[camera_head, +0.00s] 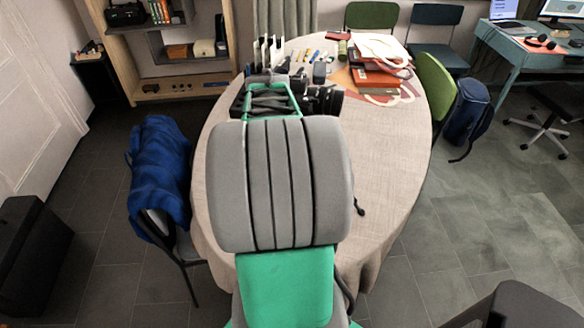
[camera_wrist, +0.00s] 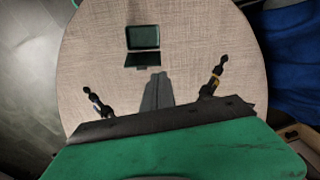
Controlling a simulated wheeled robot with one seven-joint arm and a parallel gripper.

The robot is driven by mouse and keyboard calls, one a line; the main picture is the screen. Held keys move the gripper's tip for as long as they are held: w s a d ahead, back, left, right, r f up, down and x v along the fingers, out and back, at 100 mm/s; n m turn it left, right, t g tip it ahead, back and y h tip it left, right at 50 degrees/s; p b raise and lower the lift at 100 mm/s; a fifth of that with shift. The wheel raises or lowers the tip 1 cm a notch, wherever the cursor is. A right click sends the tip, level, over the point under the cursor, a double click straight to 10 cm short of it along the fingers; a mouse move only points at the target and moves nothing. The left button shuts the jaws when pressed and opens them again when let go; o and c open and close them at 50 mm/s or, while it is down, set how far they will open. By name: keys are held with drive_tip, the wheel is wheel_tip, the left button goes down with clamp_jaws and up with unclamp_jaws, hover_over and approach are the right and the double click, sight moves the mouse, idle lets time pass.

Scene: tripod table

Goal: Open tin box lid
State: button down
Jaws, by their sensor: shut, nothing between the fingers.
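In the wrist view, a small dark tin box (camera_wrist: 142,60) lies on the cloth-covered table (camera_wrist: 95,60), just above the middle of the picture. A dark green panel with a pale rim, apparently its lid (camera_wrist: 142,37), shows at its far side and looks raised; its exact angle is hard to tell. My gripper (camera_wrist: 157,78) appears as a grey wedge below the box in the picture. It is shut and empty, and I cannot tell whether it touches the box. In the head view, my arm covers the near table, and I cannot make out the box or the gripper.
Two dark slim objects (camera_wrist: 98,103) (camera_wrist: 213,85) flank my gripper in the wrist view. In the head view, a black camera (camera_head: 325,98), red boxes (camera_head: 376,80) and small tools (camera_head: 310,57) crowd the far table (camera_head: 395,150). A blue-draped chair (camera_head: 160,175) stands left; the table's right side is clear.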

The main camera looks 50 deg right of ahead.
drive_tip(key=s+d+r+m, duration=0.2)
drive_tip(key=s+d, duration=0.1)
drive_tip(key=d, duration=0.1)
wheel_tip(320, 180, down, 11)
drive_tip(key=p, duration=0.1)
drive_tip(key=shift+s+d+r+p, duration=0.15)
drive_tip(key=shift+s+r+p, duration=0.05)
drive_tip(key=shift+p, duration=0.1)
drive_tip(key=shift+s, duration=0.1)
